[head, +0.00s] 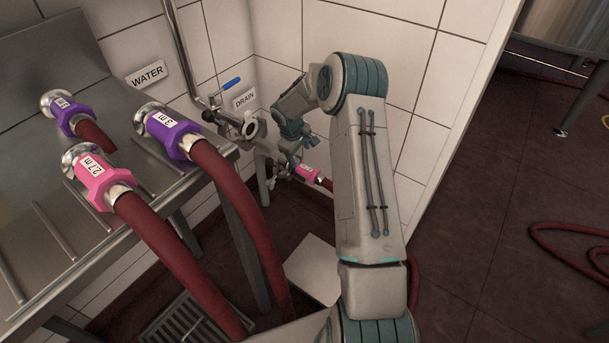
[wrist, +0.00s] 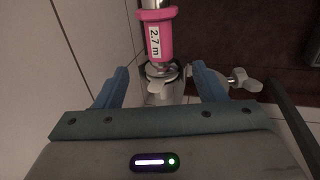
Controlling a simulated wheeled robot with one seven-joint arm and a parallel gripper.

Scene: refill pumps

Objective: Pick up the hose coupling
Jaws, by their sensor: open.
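A pink hose coupling (head: 307,173) sits low by the wall below the drain sign, with a dark red hose running right from it. In the wrist view the pink coupling (wrist: 154,36) reads "2.7 m", and its metal end meets a metal fitting (wrist: 165,84) with a wing handle. My gripper (head: 291,150) is just above and left of this coupling. In the wrist view my gripper (wrist: 163,76) is open, one blue finger on each side of the metal fitting. The pink body lies beyond the fingertips. I see no finger touching it.
A steel rack (head: 150,187) at left holds a pink coupling (head: 97,184) marked 2.7 m, a purple one (head: 173,134) marked 3 m and another purple one (head: 70,115). A hose loop (head: 560,228) lies at right.

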